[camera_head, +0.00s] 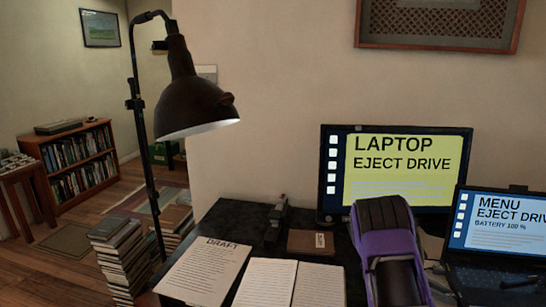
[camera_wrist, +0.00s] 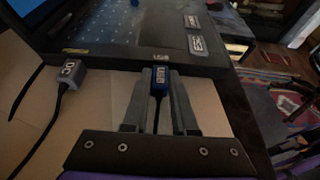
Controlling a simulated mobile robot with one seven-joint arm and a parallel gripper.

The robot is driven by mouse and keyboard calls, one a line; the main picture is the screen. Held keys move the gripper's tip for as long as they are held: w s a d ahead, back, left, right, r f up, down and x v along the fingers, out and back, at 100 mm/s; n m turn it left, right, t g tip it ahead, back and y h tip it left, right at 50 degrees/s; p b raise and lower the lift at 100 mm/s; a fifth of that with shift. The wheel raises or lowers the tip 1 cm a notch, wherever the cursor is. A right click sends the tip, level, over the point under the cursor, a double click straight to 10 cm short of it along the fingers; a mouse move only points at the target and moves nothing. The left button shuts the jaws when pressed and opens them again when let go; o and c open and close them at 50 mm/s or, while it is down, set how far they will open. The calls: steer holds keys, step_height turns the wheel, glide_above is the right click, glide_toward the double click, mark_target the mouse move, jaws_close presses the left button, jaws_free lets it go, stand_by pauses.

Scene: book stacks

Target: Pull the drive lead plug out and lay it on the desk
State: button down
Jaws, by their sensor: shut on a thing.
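In the wrist view a small blue plug (camera_wrist: 160,78) with a white label sits between the fingertips of my gripper (camera_wrist: 160,88), which is shut on it. Its dark lead runs back between the fingers. The plug's front end is at the edge of the dark laptop (camera_wrist: 120,45), by a small marked spot; I cannot tell whether it is seated in the port. The laptop also shows in the head view (camera_head: 504,232), its screen reading "MENU", "EJECT DRIVE" and "BATTERY 100 %". My fingers are hidden in the head view behind my purple arm.
A grey plug (camera_wrist: 68,78) with a black cable is at the laptop edge, left of my gripper. A monitor (camera_head: 398,170) reads "LAPTOP EJECT DRIVE". On the desk (camera_head: 240,213) are papers (camera_head: 205,268), a brown labelled item (camera_head: 312,242) and a dark object (camera_head: 276,218). A lamp (camera_head: 190,95) overhangs the left side.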

steer(key=shift+a, duration=0.1)
stand_by(0.3)
steer(key=shift+w+a, duration=0.25)
steer(key=shift+a, duration=0.7)
steer(key=shift+w+a, duration=0.2)
steer(key=shift+a, duration=0.7)
steer(key=shift+w+a, duration=0.25)
steer(key=shift+a, duration=0.7)
steer(key=shift+r, duration=0.1)
